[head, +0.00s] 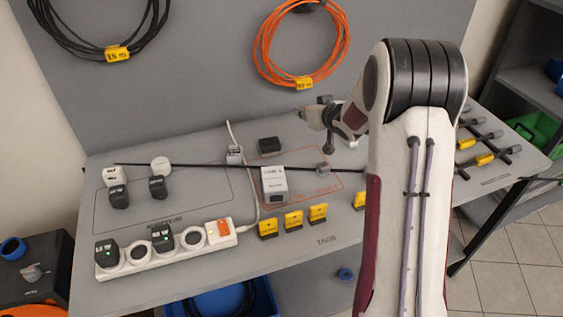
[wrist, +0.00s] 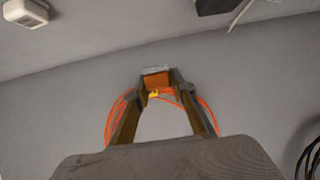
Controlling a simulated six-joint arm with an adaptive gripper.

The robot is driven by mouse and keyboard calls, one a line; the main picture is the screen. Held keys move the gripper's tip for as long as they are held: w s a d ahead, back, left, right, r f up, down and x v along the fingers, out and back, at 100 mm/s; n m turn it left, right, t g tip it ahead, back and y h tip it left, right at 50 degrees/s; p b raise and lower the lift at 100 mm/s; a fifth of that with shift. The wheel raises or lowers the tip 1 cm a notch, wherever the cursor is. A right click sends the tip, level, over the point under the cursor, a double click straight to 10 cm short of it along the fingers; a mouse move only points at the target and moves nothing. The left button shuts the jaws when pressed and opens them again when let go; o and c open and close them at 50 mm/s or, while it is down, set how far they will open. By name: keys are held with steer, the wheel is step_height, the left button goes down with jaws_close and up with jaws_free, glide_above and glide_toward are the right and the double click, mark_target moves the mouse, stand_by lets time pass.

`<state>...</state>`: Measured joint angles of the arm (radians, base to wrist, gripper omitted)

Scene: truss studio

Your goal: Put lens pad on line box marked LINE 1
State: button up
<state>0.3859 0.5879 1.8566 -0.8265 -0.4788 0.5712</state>
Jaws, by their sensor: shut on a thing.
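My gripper (wrist: 155,84) is shut on a small orange block with a pale grey edge, likely the lens pad (wrist: 156,78), held between its fingertips in the wrist view. In the head view my gripper (head: 312,115) shows only partly beside my arm, above the back of the table, and the held block cannot be made out there. A white box (head: 274,186) with a small dark window and printed top stands inside an orange outline on the table. Its lettering is too small to read surely, so I cannot tell whether it is LINE 1.
A thin black rod (head: 210,165) crosses above the table. A white power strip (head: 180,250) with plugs lies at the front left. Several yellow tags (head: 293,220) stand along the front. A black box (head: 270,145) is behind the white box. An orange cable coil (head: 258,45) hangs behind.

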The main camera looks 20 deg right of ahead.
steer(key=s+a+r+n+y, duration=0.1)
steer(key=s+a+r+n, duration=0.1)
steer(key=s+a+r, duration=0.4)
steer(key=n+y, duration=0.2)
steer(key=y, duration=0.1)
glide_above(274, 178)
step_height(274, 178, down, 2)
steer(key=shift+f+g, duration=0.1)
steer(key=shift+g, duration=0.3)
steer(key=shift+f, duration=0.1)
steer(key=shift+f, duration=2.8)
steer(key=shift+f, duration=2.1)
steer(key=shift+f, duration=0.1)
steer(key=o, duration=0.9)
